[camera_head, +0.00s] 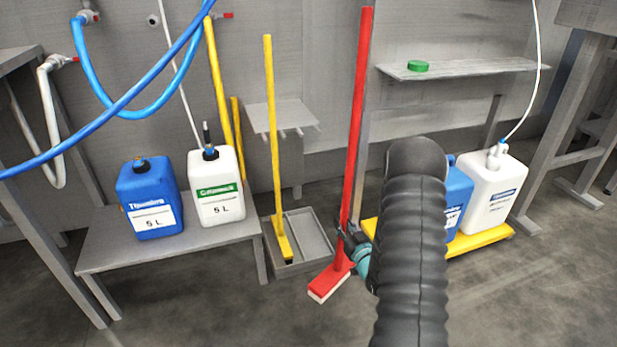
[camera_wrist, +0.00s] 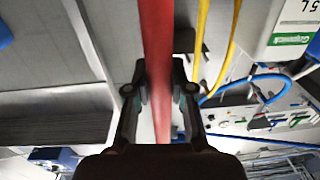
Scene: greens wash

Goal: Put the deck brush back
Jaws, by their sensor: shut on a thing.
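The deck brush with a red handle (camera_head: 358,110) and red head with pale bristles (camera_head: 330,282) stands nearly upright. My gripper (camera_head: 350,243) is shut on the lower part of its handle, just above the head. In the wrist view the red handle (camera_wrist: 158,45) runs between both fingers of my gripper (camera_wrist: 160,85). I cannot tell whether the bristles touch the floor. A yellow brush (camera_head: 273,140) stands in a grey floor tray (camera_head: 308,236) left of the red brush, below a wall rack with prongs (camera_head: 283,118). The tray's right part looks empty.
A grey bench (camera_head: 180,245) on the left bears a blue canister (camera_head: 150,200) and a white canister (camera_head: 216,187). A yellow pallet (camera_head: 480,242) on the right bears more canisters. A shelf (camera_head: 470,68) holds a green lid (camera_head: 418,66). A blue hose (camera_head: 100,110) hangs at left.

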